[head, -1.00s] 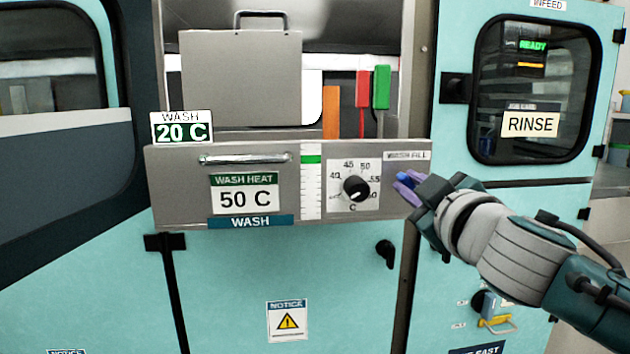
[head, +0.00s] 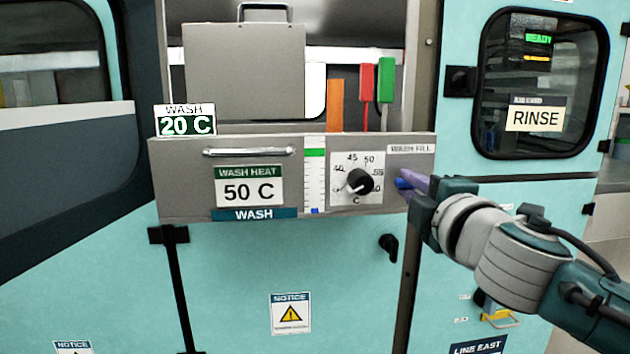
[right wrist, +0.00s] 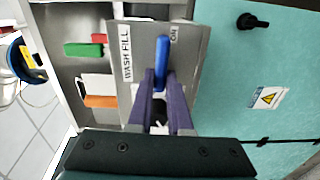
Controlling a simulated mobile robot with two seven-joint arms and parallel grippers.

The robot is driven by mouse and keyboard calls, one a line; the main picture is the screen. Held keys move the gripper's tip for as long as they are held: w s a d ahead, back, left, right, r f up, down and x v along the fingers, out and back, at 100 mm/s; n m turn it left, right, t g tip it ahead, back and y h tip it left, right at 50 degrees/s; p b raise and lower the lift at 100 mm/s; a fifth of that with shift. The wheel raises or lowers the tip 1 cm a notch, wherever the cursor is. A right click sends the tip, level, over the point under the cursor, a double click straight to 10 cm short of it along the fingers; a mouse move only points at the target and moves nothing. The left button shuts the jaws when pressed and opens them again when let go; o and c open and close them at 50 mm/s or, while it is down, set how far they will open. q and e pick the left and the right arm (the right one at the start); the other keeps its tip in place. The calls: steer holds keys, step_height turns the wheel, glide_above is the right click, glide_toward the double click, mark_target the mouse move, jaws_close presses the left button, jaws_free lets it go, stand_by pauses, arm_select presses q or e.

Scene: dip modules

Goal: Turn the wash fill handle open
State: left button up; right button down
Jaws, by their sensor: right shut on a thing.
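The wash fill handle is a blue lever (right wrist: 162,60) on the grey panel (right wrist: 193,70), between the WASH FILL label (right wrist: 126,53) and a partly hidden label ending in "ON" (right wrist: 174,34). In the head view only a bit of the blue handle (head: 402,183) shows. My right gripper (right wrist: 161,82) has its purple fingers shut on the handle, one on each side. The right gripper (head: 411,183) also shows in the head view, reaching the panel's right end from the right. The fingers hide part of the handle. My left gripper is not in view.
The grey control panel (head: 175,200) also carries a black dial (head: 360,181), a bar handle (head: 250,151) and a white level strip (head: 314,180) with blue at its bottom. A RINSE door (head: 575,150) is at the right. A small black knob (head: 389,246) sits below the panel.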

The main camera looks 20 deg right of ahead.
steer(key=shift+n, duration=0.4)
steer(key=c, duration=0.8)
jaws_free()
steer(key=shift+c, duration=0.2)
steer(key=shift+s+a+f, duration=0.1)
steer(key=shift+s+a, duration=0.05)
steer(key=shift+s, duration=0.35)
steer(key=v, duration=0.9)
steer(key=shift+w, duration=0.1)
